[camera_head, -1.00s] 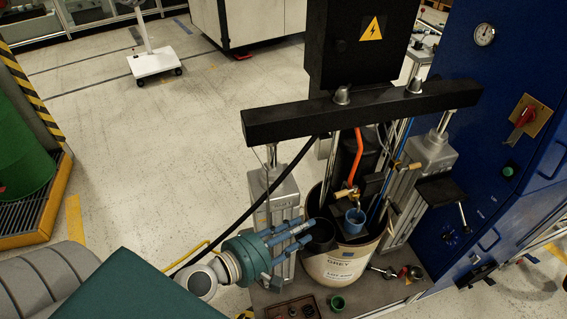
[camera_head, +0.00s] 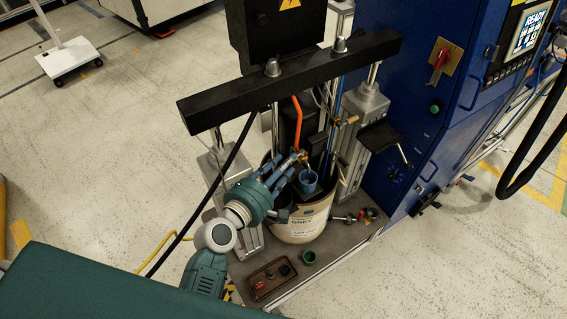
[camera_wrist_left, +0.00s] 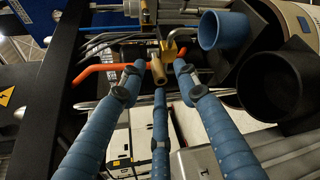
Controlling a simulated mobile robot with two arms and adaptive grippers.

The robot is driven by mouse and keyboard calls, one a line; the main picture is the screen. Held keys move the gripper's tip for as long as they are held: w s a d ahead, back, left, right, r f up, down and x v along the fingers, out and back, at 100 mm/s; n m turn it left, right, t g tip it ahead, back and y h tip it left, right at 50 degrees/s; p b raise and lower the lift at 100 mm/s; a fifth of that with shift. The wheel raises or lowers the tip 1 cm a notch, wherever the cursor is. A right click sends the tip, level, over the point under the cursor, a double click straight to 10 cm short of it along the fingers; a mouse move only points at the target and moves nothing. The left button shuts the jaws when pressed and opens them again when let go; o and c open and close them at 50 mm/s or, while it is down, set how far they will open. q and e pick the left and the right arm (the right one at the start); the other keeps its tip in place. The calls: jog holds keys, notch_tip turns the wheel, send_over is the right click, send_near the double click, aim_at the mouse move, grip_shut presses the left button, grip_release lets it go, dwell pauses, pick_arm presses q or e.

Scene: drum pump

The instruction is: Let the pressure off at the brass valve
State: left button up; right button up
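The brass valve shows in the left wrist view as a gold-coloured body (camera_wrist_left: 171,47) with a round-ended brass handle (camera_wrist_left: 159,74) pointing toward the camera. My left gripper (camera_wrist_left: 158,75) has its three blue fingers spread around the handle's end, with visible gaps at both sides. In the head view, my left gripper (camera_head: 295,162) reaches in from the left, its fingertips at the valve above the drum (camera_head: 302,226). The fingers partly hide the valve there. A blue cup (camera_head: 309,184) hangs just below and right of the valve. My right gripper is out of view.
A black crossbeam (camera_head: 300,78) spans above the drum between two grey posts. An orange hose (camera_head: 297,115) rises behind the valve. A dark cup (camera_wrist_left: 275,88) sits beside the blue cup. A blue cabinet (camera_head: 400,90) stands at right. Open floor lies left.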

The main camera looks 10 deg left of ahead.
pick_arm(q)
grip_shut()
jog(key=shift+f, duration=0.1)
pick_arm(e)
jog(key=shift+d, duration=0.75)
pick_arm(q)
jog(key=shift+w+a+f+m+g+h+b, duration=0.15)
jog(key=shift+a+m+g+h+b, duration=0.1)
jog(key=shift+m+h+b, duration=0.2)
jog(key=shift+w+a+r+m+g+h+b, duration=0.15)
jog(key=shift+m+g+h+b, duration=0.15)
jog(key=shift+h, duration=0.25)
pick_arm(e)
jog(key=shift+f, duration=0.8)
pick_arm(q)
jog(key=shift+s+f, duration=0.1)
jog(key=shift+f, duration=0.05)
